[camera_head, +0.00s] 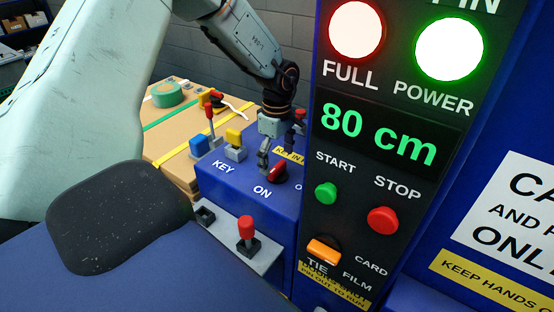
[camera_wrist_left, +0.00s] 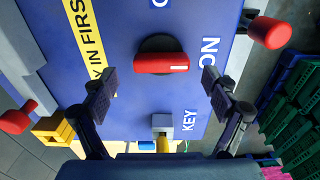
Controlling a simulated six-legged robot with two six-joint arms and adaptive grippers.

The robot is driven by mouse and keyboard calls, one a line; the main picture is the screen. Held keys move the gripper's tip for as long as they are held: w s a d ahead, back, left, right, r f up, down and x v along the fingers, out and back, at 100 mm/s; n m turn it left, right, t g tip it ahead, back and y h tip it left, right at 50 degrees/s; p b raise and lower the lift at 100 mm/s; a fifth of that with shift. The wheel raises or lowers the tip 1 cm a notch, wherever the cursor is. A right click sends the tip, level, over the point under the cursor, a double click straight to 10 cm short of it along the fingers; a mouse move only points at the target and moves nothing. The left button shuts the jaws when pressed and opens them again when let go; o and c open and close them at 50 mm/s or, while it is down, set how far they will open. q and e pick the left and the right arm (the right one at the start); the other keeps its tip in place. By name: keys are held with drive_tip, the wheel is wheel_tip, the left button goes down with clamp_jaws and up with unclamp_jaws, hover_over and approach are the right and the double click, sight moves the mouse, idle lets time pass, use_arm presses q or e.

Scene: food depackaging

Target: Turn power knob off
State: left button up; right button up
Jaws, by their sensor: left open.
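The power knob (camera_head: 278,172) is a red bar handle on a round black base, set in the blue control panel (camera_head: 232,183). In the head view it sits between the "ON" label and a partly hidden label starting with "O". It also shows in the left wrist view (camera_wrist_left: 162,63), its red bar lying crosswise with one end toward "ON". My left gripper (camera_head: 281,148) is open just above the knob. In the left wrist view its two fingers (camera_wrist_left: 157,83) are spread on either side, apart from the knob. My right gripper is not in view.
A black panel (camera_head: 383,165) with green START and red STOP buttons stands right of the knob. Red-tipped levers (camera_head: 247,230) and a key switch (camera_head: 235,143) are nearby. A strapped cardboard stack (camera_head: 170,145) lies behind. Green crates (camera_wrist_left: 295,125) show in the wrist view.

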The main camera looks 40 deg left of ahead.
use_arm(q)
drive_tip(key=shift+s+d+f, duration=0.2)
drive_tip(key=shift+d+f, duration=0.05)
drive_tip(key=shift+f, duration=0.45)
drive_tip(key=shift+w+a+f, duration=0.1)
drive_tip(key=shift+a+f, duration=0.05)
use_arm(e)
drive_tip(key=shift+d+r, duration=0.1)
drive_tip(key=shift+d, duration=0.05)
use_arm(q)
drive_tip(key=shift+c, duration=0.2)
drive_tip(key=c, duration=1.1)
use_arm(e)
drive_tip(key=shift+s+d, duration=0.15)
